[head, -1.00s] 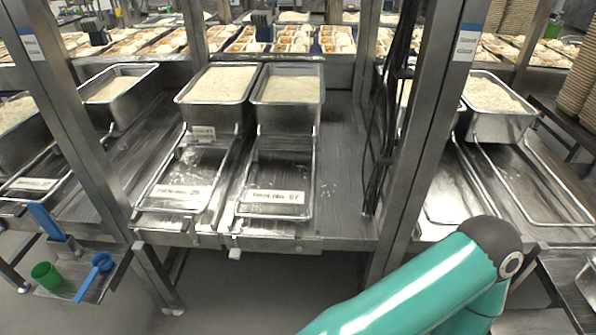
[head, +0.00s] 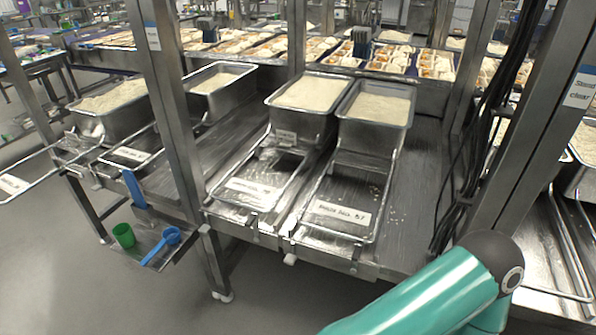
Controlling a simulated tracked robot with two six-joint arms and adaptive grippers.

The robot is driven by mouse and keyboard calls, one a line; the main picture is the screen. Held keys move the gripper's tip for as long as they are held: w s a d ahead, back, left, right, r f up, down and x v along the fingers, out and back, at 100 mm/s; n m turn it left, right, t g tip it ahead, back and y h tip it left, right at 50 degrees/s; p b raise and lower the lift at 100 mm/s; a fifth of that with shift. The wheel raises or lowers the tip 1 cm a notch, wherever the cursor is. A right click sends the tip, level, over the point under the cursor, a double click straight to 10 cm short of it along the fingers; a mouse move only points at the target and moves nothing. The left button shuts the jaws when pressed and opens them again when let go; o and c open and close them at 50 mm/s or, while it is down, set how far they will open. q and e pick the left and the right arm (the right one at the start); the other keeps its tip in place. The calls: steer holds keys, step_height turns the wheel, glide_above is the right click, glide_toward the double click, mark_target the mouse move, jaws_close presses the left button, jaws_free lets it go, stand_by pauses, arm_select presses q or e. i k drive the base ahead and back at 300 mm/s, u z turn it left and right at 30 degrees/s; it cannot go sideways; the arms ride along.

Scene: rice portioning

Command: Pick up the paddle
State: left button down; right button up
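A blue long-handled tool (head: 170,237) with a rounded end lies on a small metal shelf (head: 184,257) at the lower left in the head view. A flat blue piece (head: 134,188) stands upright at the back of that shelf. I cannot tell for sure which of the two blue things is the paddle. A green cup (head: 123,235) sits on the shelf's left side. Neither of my grippers is in view. A teal arm of mine crosses the lower right, with its gripper end out of the picture, far from the shelf.
Metal pans of rice (head: 310,93) stand on a steel bench (head: 417,190), with wire frames before them. Black cables (head: 473,160) hang at the right. Trays of food (head: 405,58) line the back. The floor (head: 150,305) below the shelf is clear.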

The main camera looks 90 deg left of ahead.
mark_target(129, 178)
steer(key=z, duration=0.05)
steer(key=i, duration=0.25)
steer(key=u, duration=2.7)
steer(key=i, duration=0.25)
steer(key=u, duration=1.7)
steer(key=k, duration=0.55)
steer(key=u, duration=0.5)
steer(key=i, duration=1.65)
steer(key=z, duration=0.5)
